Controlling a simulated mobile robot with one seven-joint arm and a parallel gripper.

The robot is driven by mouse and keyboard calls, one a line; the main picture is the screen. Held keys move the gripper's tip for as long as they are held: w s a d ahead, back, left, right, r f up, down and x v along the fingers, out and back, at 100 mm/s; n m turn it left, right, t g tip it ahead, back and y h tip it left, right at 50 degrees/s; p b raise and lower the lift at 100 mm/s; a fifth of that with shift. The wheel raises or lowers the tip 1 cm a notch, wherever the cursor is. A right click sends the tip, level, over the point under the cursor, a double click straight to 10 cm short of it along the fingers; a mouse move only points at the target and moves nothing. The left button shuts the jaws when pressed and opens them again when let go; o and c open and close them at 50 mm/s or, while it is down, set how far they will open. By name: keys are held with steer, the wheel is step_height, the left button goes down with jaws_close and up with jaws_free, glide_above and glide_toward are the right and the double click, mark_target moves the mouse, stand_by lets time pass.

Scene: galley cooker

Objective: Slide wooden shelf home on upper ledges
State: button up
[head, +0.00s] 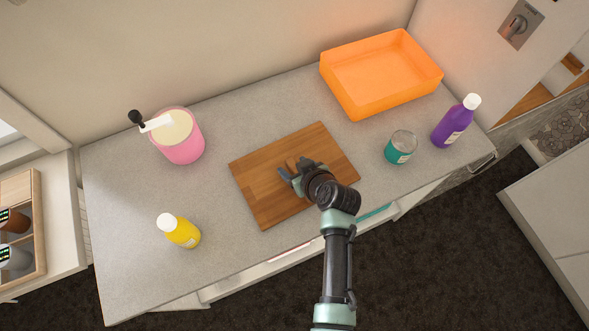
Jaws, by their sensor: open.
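A flat brown wooden board (265,194), which looks like the wooden shelf, lies on the grey countertop (125,235) near its middle. My gripper (288,172) is over the board, with its open fingers pointing to the upper left. My wrist and arm hide part of the board's right and lower side. I cannot tell whether the fingers touch the board. No upper ledges can be made out in this view.
A pink tub (183,152) with a white-handled tool stands upper left, a yellow bottle (181,231) lower left. An orange tray (378,75) is at the back right. A teal jar (400,148) and purple bottle (455,122) stand right. Counter between board and pink tub is clear.

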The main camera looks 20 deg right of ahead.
jaws_close()
stand_by(0.3)
steer(key=shift+w+r, duration=0.1)
step_height(320, 180, up, 10)
steer(key=shift+b, duration=0.3)
stand_by(0.5)
stand_by(0.6)
